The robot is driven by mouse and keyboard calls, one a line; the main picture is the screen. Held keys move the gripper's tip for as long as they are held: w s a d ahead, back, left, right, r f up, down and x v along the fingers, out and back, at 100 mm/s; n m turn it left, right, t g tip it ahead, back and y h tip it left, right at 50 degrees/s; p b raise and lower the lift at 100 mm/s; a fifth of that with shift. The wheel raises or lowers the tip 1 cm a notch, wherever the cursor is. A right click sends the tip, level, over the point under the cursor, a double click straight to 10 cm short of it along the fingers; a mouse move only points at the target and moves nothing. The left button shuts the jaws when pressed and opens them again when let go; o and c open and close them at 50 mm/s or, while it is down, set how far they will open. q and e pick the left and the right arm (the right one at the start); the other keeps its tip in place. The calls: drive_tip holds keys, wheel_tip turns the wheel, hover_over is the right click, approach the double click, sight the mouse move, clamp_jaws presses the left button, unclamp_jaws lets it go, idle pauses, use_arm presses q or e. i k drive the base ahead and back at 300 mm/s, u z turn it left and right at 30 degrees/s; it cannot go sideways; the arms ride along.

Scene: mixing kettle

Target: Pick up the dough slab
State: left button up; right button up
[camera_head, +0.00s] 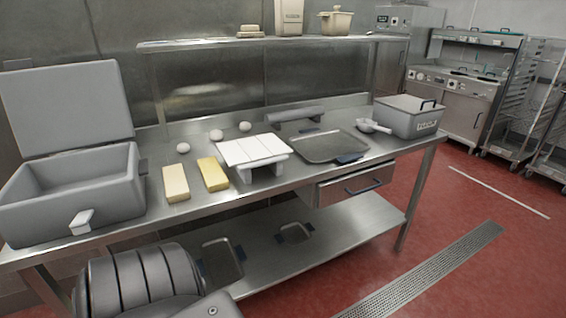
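Two flat oblong slabs lie side by side on the steel table (200,215). One is a pale cream slab (176,183) and the other a yellower slab (213,174). I cannot tell for sure which is the dough slab; the pale one looks more like dough. Both lie flat with nothing on them. A grey ribbed link of my own shows at the lower left, in front of the table. Neither of my grippers is in view.
An open grey kettle (75,205) stands left of the slabs. Several eggs (216,135) lie behind them. A white slatted stand (253,150), a grey tray (322,146), a scoop (373,126) and a lidded box (408,117) stand to the right. A shelf (260,43) overhangs the back.

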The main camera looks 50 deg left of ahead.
sight(215, 179)
drive_tip(key=z, duration=0.15)
drive_tip(key=i, duration=2.15)
drive_tip(key=u, duration=2.8)
